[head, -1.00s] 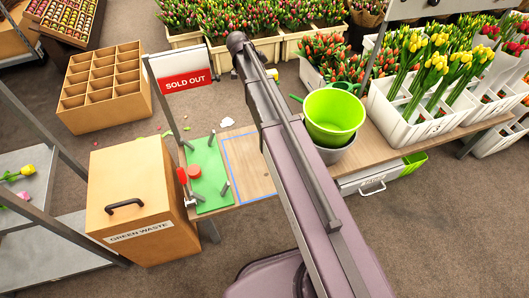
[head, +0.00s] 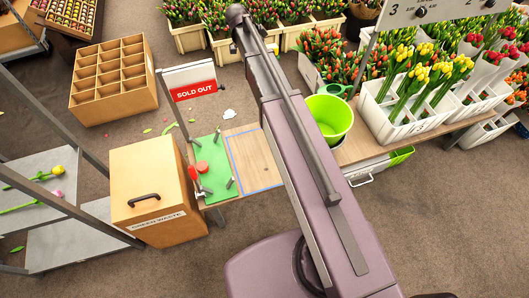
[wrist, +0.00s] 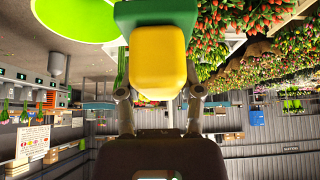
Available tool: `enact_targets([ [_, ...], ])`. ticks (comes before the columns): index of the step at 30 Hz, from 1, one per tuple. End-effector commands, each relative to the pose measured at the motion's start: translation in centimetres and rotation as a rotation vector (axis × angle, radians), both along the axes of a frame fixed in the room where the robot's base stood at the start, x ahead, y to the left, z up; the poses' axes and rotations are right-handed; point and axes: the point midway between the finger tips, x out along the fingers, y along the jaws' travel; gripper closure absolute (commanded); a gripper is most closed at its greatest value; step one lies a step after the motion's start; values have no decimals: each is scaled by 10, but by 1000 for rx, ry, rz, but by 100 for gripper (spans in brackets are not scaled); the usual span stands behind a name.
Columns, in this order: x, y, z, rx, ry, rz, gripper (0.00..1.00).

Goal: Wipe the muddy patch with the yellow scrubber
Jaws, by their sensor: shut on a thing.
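The yellow scrubber (wrist: 158,62) has a yellow body and a green part above it in the wrist view. My gripper (wrist: 159,93) is shut on it, with one finger at each side. In the head view my arm crosses the middle of the picture and hides the gripper and the scrubber. I cannot make out a muddy patch in either view. A blue-outlined square (head: 250,157) on the wooden bench shows bare wood, and my arm covers its right side.
A lime-green bucket (head: 335,122) stands on the bench right of my arm, partly hidden by it. A green mat (head: 212,150) with upright pegs lies left of the square. A green waste box (head: 155,185) stands at left, and white tulip crates (head: 400,115) at right.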

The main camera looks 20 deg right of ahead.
Motion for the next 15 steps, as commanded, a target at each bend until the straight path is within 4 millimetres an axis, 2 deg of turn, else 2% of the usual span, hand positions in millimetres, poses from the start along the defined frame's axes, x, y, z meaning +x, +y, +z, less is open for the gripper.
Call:
enact_targets([
  [1, 0, 0, 18, 0, 0, 0, 91],
  [15, 0, 0, 97, 0, 0, 0, 91],
])
